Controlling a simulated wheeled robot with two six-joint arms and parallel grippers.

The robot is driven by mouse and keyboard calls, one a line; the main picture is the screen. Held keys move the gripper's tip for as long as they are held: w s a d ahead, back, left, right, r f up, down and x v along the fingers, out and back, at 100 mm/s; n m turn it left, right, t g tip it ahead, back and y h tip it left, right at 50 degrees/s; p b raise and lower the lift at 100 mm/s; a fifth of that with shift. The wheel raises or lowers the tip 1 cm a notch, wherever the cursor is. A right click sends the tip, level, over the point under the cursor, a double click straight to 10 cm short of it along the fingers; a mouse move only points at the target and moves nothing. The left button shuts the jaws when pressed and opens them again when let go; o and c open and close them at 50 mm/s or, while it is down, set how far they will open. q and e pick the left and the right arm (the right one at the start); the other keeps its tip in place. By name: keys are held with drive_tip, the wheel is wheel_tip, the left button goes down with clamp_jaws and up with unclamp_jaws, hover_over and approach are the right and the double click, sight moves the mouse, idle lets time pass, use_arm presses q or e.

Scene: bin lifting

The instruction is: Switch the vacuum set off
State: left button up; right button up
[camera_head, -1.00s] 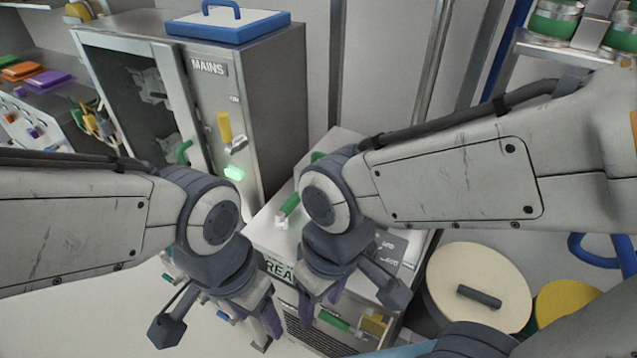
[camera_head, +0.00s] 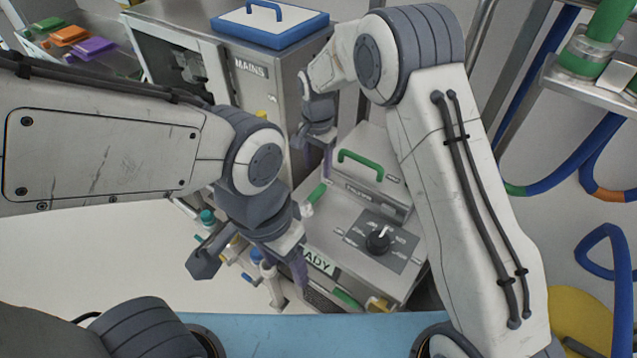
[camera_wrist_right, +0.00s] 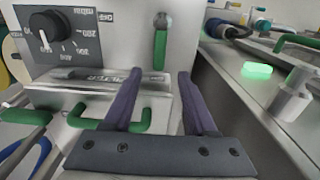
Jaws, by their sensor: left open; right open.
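The vacuum set is a grey metal box (camera_head: 330,238) with a READY plate, partly covered by my left gripper. Its black knob (camera_head: 378,242) with a white pointer sits on a dark scale panel; the knob also shows in the right wrist view (camera_wrist_right: 48,31), upside down, with an OFF mark at the scale's end. A green-gripped lever (camera_head: 318,194) is on the box's left side; in the wrist view (camera_wrist_right: 160,48) it appears beyond my right fingertips. My right gripper (camera_head: 318,165) is open and empty behind the lever. My left gripper (camera_head: 290,268) is open and empty at the box's front left.
The MAINS cabinet (camera_head: 262,92) stands behind left, carrying a blue-rimmed lid (camera_head: 270,27). A filter cover with a green handle (camera_head: 360,162) is behind the knob. Hoses hang at right.

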sight(318, 190)
wheel_tip(318, 190, down, 9)
drive_tip(key=shift+f+p, duration=0.15)
drive_tip(key=shift+p, duration=1.05)
clamp_jaws()
idle(0.6)
